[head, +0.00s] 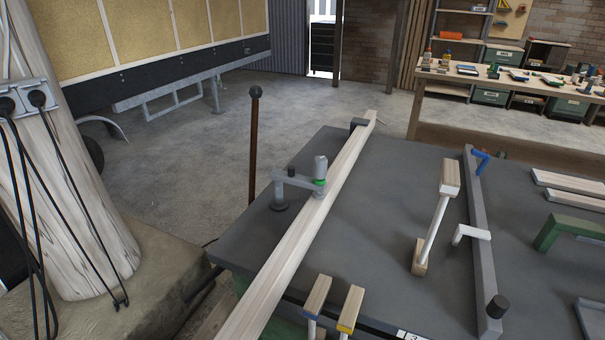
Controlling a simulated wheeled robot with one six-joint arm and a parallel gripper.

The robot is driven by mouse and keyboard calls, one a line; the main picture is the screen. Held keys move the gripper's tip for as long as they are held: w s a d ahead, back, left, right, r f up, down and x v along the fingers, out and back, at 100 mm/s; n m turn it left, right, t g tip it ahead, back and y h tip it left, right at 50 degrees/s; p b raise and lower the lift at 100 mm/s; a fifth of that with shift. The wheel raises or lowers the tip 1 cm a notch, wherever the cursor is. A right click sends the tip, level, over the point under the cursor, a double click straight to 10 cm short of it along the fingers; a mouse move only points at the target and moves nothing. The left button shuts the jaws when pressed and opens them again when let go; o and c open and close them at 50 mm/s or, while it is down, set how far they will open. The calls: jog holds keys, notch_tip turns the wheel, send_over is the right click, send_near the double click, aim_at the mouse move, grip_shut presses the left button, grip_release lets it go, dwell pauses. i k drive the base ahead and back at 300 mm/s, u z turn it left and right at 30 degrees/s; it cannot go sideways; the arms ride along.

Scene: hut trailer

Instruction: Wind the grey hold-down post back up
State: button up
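The grey hold-down post (320,167) stands upright on a long pale wooden plank (285,258). A green band (319,182) shows around its lower part, and its foot looks to be on or just above the plank; I cannot tell whether it touches. My gripper is not in view.
The plank runs across the dark bench (375,205) past its front edge, with a dark stop (357,124) at its far end. A brown lever (253,150) with a black knob rises behind the bench. A wood-ended clamp (433,228) and a grey rail (480,240) stand right.

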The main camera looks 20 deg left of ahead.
aim_at(320, 166)
jog(key=u, duration=0.25)
jog(key=i, duration=0.35)
jog(key=u, duration=0.9)
